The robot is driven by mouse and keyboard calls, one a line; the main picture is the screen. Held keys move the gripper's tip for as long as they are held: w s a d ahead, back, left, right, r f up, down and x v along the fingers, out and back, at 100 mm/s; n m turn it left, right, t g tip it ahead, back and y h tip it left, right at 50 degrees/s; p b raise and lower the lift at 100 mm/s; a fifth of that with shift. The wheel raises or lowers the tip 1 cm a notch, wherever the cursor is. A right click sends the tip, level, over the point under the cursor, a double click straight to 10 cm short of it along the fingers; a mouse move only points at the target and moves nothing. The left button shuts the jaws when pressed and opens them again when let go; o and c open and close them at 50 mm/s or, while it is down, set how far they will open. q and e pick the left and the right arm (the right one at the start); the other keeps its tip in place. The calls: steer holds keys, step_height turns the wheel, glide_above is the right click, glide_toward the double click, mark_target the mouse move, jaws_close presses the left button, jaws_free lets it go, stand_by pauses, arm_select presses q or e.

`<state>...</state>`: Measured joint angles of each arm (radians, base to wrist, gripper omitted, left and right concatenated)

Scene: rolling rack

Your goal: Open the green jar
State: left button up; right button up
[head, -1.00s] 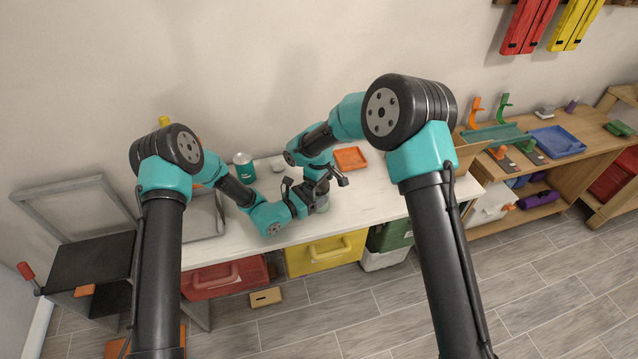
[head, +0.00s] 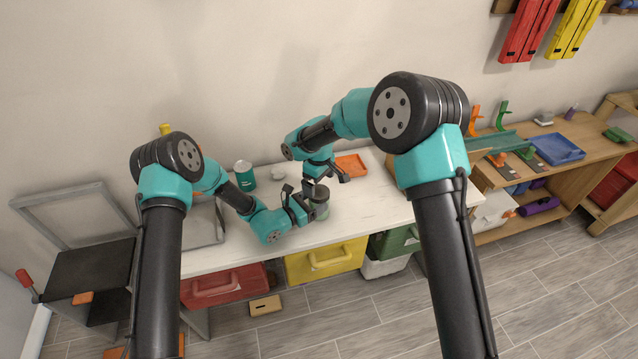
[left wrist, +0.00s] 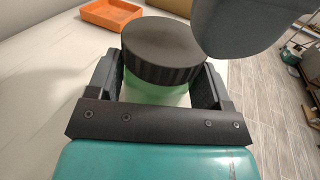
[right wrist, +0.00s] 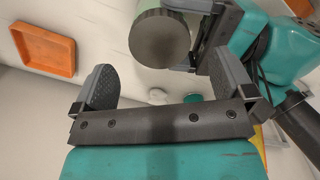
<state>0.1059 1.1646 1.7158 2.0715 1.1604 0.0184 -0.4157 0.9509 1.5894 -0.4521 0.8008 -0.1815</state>
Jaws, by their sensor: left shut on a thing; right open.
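The green jar (head: 321,212) stands on the white tabletop (head: 368,199) with its dark ribbed lid (head: 319,192) on top. In the left wrist view the translucent green body (left wrist: 158,92) sits between the fingers, under the wide lid (left wrist: 162,50). My left gripper (head: 306,206) is shut on the jar's body from the side. My right gripper (head: 327,173) is open and empty above the lid. In the right wrist view the lid (right wrist: 160,38) lies beyond the open fingers (right wrist: 165,82), apart from them. A right finger (left wrist: 240,22) hangs close over the lid in the left wrist view.
An orange tray (head: 351,165) lies behind the jar to the right. A teal can (head: 244,176) and a small white item (head: 277,173) stand behind my left forearm. The tabletop right of the jar is clear. Red (head: 222,284) and yellow (head: 325,258) bins sit below.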

mark_target(319, 191)
steer(key=shift+r+m, duration=1.6)
steer(key=shift+r, duration=0.15)
steer(key=shift+f, duration=4.05)
steer(key=c, duration=1)
steer(key=shift+n, duration=1.6)
